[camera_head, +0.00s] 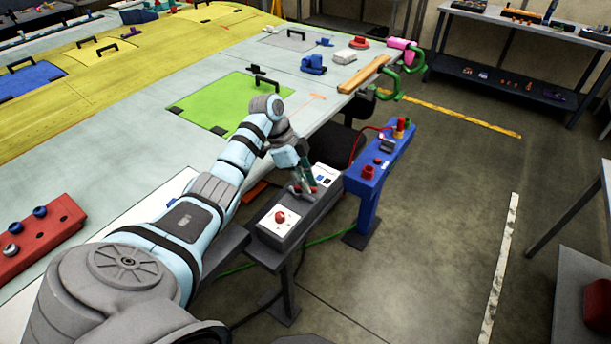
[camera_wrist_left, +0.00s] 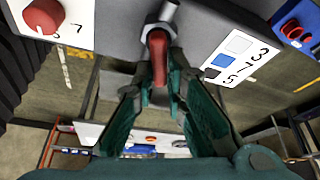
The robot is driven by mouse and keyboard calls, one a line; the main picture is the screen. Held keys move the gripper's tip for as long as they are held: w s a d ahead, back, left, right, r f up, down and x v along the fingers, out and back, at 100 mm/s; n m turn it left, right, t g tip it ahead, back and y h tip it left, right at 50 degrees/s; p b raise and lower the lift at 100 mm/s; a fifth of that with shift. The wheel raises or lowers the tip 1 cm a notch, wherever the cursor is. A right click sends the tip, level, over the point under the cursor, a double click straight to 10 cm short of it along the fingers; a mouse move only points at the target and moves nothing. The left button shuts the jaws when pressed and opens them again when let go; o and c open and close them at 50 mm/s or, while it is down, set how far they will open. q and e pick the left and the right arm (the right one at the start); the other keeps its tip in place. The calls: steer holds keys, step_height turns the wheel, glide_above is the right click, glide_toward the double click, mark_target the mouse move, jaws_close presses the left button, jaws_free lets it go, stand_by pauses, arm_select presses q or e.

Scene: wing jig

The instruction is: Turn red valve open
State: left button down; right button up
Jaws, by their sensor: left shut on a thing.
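The red valve handle (camera_wrist_left: 159,58) sits on a grey metal stem on the front of the grey control box (camera_wrist_left: 125,25). My left gripper (camera_wrist_left: 158,82) is shut on the handle, with a green finger on each side of it. The valve is mostly hidden there by the gripper. My right gripper is not in view.
A blue stand (camera_head: 371,188) with red parts is just right of the box. A large work table (camera_head: 200,75) lies behind.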

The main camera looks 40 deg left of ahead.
arm_select(q)
steer(key=shift+s+d+f+m+g+b, duration=0.15)
steer(key=shift+m+g+b, duration=0.1)
steer(key=shift+m, duration=0.45)
steer(key=shift+s+a+r+m+g+b, duration=0.1)
steer(key=shift+m+g+b, duration=0.15)
steer(key=shift+m, duration=0.45)
steer(key=shift+s+d+f+m+g+b, duration=0.15)
steer(key=shift+m+g, duration=0.15)
steer(key=shift+m, duration=0.4)
steer(key=shift+r, duration=0.1)
steer(key=c, duration=1.6)
jaws_free()
steer(key=shift+a+r, duration=0.1)
steer(key=shift+c, duration=0.2)
steer(key=shift+s, duration=0.1)
